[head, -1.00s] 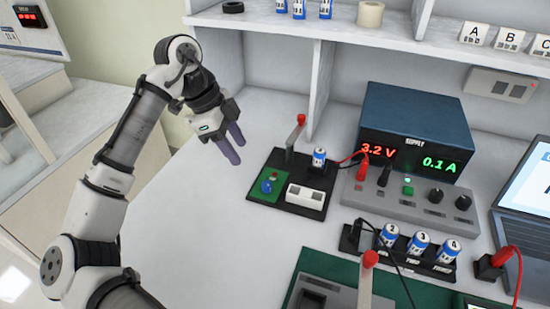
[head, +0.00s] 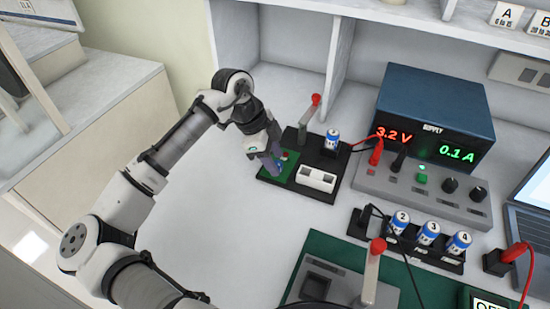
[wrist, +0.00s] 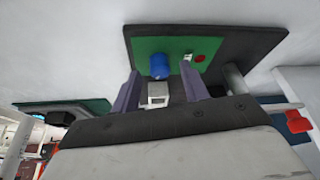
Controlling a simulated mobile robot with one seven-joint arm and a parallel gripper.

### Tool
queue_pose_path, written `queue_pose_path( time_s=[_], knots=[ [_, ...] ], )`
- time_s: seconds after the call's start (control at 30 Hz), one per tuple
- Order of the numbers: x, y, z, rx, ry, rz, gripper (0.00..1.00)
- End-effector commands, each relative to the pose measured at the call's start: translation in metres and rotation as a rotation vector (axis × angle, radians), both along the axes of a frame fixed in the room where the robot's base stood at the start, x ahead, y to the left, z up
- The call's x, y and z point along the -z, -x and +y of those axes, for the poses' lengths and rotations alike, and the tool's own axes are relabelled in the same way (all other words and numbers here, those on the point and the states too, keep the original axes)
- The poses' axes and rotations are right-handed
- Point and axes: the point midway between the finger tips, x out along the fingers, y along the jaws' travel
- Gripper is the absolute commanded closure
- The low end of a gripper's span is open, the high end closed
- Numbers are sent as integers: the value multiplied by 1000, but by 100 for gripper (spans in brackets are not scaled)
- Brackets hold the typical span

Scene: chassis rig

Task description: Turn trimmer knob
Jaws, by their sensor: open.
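The blue trimmer knob (wrist: 159,66) sits on a small green circuit board (wrist: 180,45) on a dark base plate (wrist: 245,42). In the wrist view it appears ahead of and between the fingertips. In the head view the fingers hide it. My gripper (head: 275,165) is open, its purple fingers pointing down over the green board; it also shows in the wrist view (wrist: 160,80). I cannot tell whether the fingers touch the knob. A red part (wrist: 200,58) is on the board near the right fingertip.
A white block (head: 317,178), a blue cell (head: 332,139) and a red-tipped lever (head: 309,118) share the base. The power supply (head: 435,105) reads 3.2 V and 0.1 A. A cell holder (head: 403,240) and a second red-topped lever (head: 372,270) are nearer. The left tabletop is clear.

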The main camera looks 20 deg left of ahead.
Motion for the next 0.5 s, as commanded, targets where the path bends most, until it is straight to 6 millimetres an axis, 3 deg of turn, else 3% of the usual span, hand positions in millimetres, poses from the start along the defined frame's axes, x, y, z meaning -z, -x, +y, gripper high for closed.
queue_pose_path(
  time_s=[0.4, 0.5],
  knots=[
    [9, -1, -4, 0, 1, 0, 55],
    [9, -1, -4, 0, 1, 0, 67]
  ],
)
